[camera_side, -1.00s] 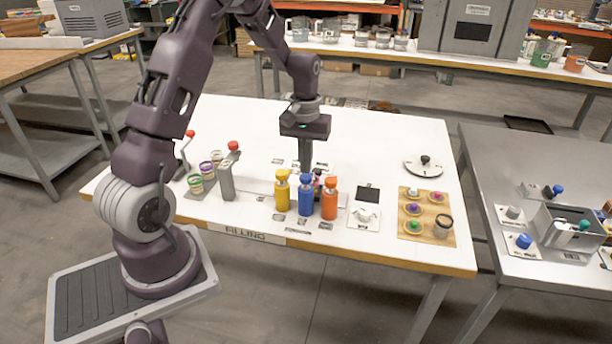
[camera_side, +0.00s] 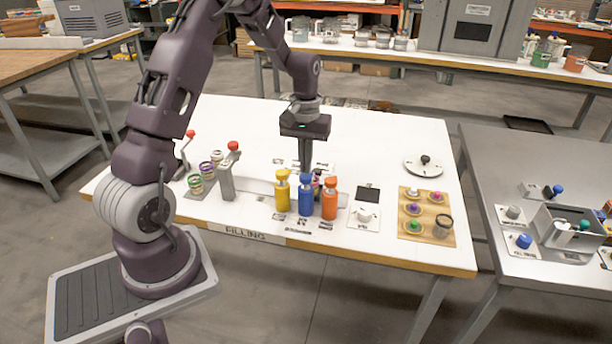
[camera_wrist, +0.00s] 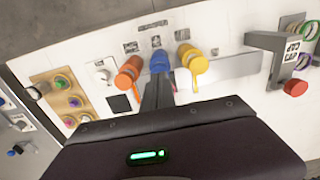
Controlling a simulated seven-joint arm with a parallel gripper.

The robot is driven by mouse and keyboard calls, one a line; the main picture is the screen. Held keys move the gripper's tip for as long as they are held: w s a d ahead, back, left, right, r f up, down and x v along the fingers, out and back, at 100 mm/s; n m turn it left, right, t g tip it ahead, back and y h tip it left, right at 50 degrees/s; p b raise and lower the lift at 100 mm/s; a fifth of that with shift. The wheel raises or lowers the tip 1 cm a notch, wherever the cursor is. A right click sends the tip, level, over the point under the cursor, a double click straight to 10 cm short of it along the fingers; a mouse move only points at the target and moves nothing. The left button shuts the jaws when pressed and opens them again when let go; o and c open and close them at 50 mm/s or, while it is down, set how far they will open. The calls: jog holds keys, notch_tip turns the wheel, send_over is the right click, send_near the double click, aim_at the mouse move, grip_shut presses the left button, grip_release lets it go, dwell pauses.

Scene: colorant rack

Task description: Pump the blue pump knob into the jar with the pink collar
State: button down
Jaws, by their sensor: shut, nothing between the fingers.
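The blue pump (camera_side: 306,203) stands upright between a yellow pump (camera_side: 282,195) and an orange pump (camera_side: 329,203) on the white table. Its blue knob (camera_wrist: 159,62) shows in the wrist view just beyond my fingertips. My gripper (camera_side: 305,166) is shut and empty, pointing down right behind the blue knob in the side view; I cannot tell whether it touches. The closed fingers also show in the wrist view (camera_wrist: 158,86). A dark jar with a pinkish band (camera_side: 317,182) is partly hidden between the blue and orange pumps; it looks like the pink-collared jar.
Jars with green and purple collars (camera_side: 195,185) sit in a rack at left, beside a red-knobbed lever stand (camera_side: 228,178). A white dial plate (camera_side: 367,214) and a wooden board (camera_side: 440,238) with coloured pieces lie at right. The table's back is largely clear.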

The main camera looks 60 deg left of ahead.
dwell(0.4)
jog(key=shift+f, duration=1.4)
jog(key=shift+r, duration=1.4)
jog(key=shift+f, duration=1.35)
jog(key=shift+r, duration=1.35)
jog(key=shift+f, duration=0.1)
